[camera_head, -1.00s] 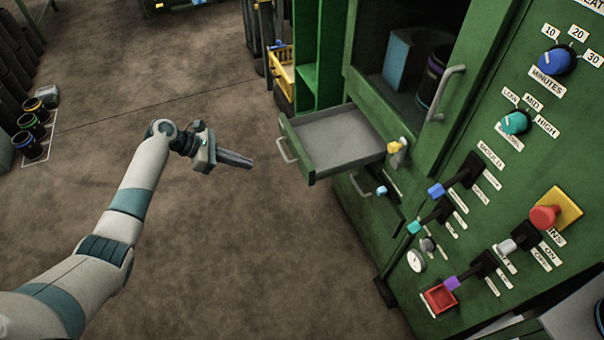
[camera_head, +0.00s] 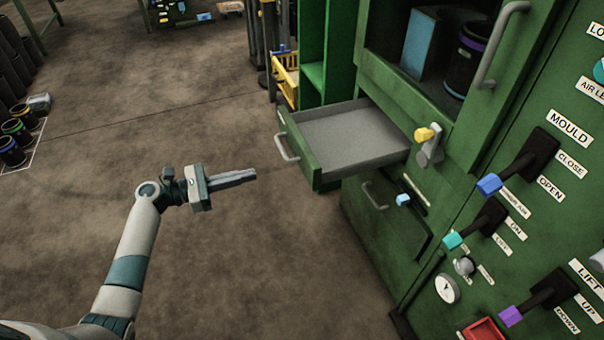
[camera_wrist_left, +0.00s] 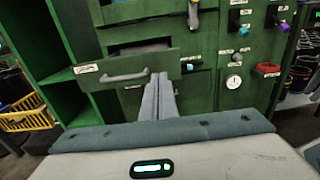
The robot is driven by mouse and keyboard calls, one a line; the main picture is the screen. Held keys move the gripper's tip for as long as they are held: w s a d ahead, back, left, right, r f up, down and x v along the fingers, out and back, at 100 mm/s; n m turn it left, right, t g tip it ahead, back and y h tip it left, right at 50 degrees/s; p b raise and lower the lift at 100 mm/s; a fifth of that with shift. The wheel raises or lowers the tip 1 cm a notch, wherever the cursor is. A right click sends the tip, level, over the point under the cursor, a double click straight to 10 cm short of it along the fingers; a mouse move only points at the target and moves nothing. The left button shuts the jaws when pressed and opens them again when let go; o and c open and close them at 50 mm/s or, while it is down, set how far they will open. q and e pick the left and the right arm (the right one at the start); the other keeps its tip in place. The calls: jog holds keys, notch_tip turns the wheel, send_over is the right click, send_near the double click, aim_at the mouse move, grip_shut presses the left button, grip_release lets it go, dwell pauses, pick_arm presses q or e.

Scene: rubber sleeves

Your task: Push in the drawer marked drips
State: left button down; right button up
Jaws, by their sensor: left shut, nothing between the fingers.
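An open green drawer (camera_head: 318,170) with a grey, empty-looking inside sticks out of the green machine. Its bar handle (camera_head: 287,148) is on the front. In the left wrist view the drawer front (camera_wrist_left: 165,62) faces me, with a small label (camera_wrist_left: 85,69) left of the handle, too small to read. A lower handle (camera_head: 375,196) sits on a panel that looks flush, below the open drawer. My left gripper (camera_head: 254,174) is shut and empty, left of the drawer front and apart from it in the head view. Its fingers (camera_wrist_left: 158,85) point toward the drawer in the wrist view. My right gripper is not in view.
A yellow-knobbed lever (camera_head: 425,135) stands at the drawer's right. Several levers and a gauge (camera_head: 447,289) cover the machine's panel. A green shelf (camera_head: 313,75) and yellow basket (camera_head: 286,75) stand behind. The floor around my arm is clear.

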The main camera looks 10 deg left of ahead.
aim_at(305, 160)
pick_arm(q)
jog(key=shift+a+f, duration=0.15)
jog(key=shift+a, duration=0.05)
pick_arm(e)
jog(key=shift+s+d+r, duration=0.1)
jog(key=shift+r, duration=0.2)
pick_arm(q)
jog(key=shift+w+d, duration=0.1)
